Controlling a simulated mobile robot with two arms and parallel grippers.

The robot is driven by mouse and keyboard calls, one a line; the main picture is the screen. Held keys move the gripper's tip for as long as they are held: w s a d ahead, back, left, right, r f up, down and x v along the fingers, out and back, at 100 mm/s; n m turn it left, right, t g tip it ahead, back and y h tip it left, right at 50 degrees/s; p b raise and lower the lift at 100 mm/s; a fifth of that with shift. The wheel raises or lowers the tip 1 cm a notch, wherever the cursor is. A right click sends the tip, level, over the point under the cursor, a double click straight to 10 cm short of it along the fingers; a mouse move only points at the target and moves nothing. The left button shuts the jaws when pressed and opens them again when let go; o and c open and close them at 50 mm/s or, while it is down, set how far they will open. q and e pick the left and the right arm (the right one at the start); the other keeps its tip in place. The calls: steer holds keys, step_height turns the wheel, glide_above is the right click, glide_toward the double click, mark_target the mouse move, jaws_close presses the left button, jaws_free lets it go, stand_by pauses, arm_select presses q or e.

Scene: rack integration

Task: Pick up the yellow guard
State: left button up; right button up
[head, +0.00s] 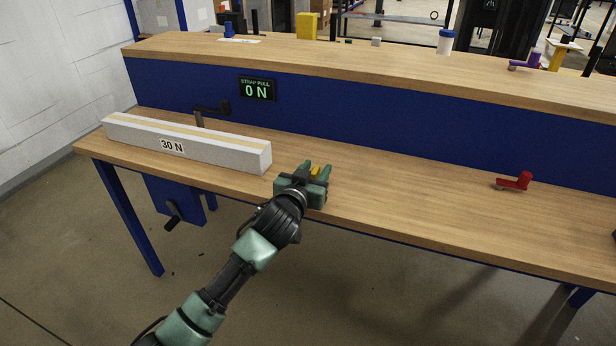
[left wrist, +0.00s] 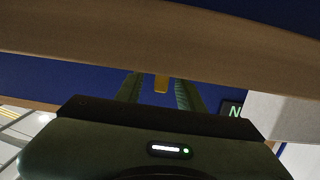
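A small yellow piece, which looks like the yellow guard (head: 315,171), is at the lower benchtop between the fingers of my left gripper (head: 314,174). The gripper partly hides it in the head view. In the left wrist view the yellow guard (left wrist: 161,83) shows between the two green fingers of the left gripper (left wrist: 160,90). Its fingers are apart, with a gap seen on each side of the guard. Whether the guard touches the bench cannot be told. My right gripper is in neither view.
A long pale bar (head: 220,150) marked 30 N lies left of the gripper. A dark crank handle (head: 212,109) stands behind it. A red clamp (head: 515,182) is at the right. A yellow block (head: 307,26) stands on the upper shelf (head: 390,64). The benchtop between gripper and clamp is clear.

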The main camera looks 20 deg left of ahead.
arm_select(q)
jaws_close()
steer(key=shift+r, duration=0.1)
